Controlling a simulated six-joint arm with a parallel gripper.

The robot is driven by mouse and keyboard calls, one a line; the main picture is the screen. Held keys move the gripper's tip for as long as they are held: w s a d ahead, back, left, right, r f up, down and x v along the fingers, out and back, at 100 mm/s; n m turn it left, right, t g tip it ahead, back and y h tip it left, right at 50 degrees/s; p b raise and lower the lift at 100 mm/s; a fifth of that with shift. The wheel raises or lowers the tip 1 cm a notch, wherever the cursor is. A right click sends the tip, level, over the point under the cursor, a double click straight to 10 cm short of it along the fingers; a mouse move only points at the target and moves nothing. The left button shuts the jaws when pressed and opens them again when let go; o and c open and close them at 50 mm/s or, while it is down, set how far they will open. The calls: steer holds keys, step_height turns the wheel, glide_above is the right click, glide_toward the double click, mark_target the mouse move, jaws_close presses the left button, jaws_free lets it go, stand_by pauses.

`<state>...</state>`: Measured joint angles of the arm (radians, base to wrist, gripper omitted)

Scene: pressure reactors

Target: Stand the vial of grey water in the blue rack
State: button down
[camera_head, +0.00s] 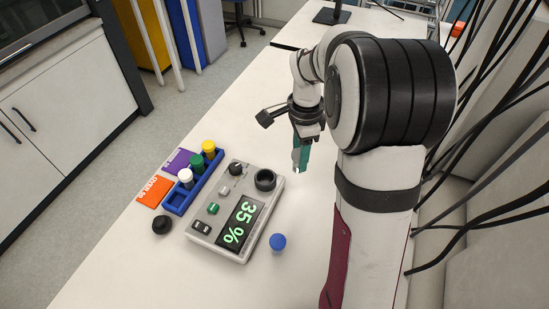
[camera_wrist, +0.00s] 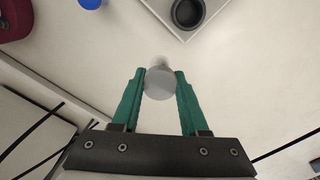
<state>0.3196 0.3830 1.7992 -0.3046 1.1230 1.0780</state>
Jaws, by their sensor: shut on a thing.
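My gripper (camera_head: 300,168) is over the white bench, to the upper right of the grey device. In the wrist view my gripper (camera_wrist: 160,84) has its green fingers shut on a vial (camera_wrist: 160,83), seen end-on as a round grey-white top. In the head view the vial is mostly hidden by the fingers, and its water cannot be made out. The blue rack (camera_head: 193,202) lies left of the device, apart from my gripper. It holds a white-capped vial (camera_head: 186,176), a green-capped vial (camera_head: 197,164) and a yellow-capped vial (camera_head: 209,149). Its near end looks empty.
The grey device (camera_head: 217,254) reads 35 % and has a black ring-shaped well (camera_head: 265,180). A blue-capped item (camera_head: 278,241) and a black-capped item (camera_head: 162,225) stand nearby. Purple (camera_head: 178,160) and orange (camera_head: 154,191) cards lie beside the rack. Cables hang at right.

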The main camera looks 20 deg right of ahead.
steer(key=w+a+f+n, duration=0.2)
steer(key=w+a+n, duration=0.25)
steer(key=a, duration=0.55)
steer(key=w+a+f+n, duration=0.1)
steer(key=w+a+n, duration=0.2)
steer(key=w+a, duration=0.5)
steer(key=shift+s+a+f+n, duration=0.45)
steer(key=shift+a+f, duration=0.65)
steer(key=shift+a, duration=1.05)
steer(key=shift+s+a+f+n, duration=0.5)
steer(key=shift+a+f, duration=0.6)
steer(key=shift+a, duration=1)
steer(key=shift+s+a+f+n, duration=0.25)
steer(key=shift+a+f+n, duration=0.6)
steer(key=shift+a, duration=1.3)
steer(key=shift+f+m, duration=0.25)
steer(key=shift+f, duration=0.05)
steer(key=shift+f, duration=1.4)
steer(key=shift+f, duration=0.3)
steer(key=shift+c, duration=1.7)
jaws_free()
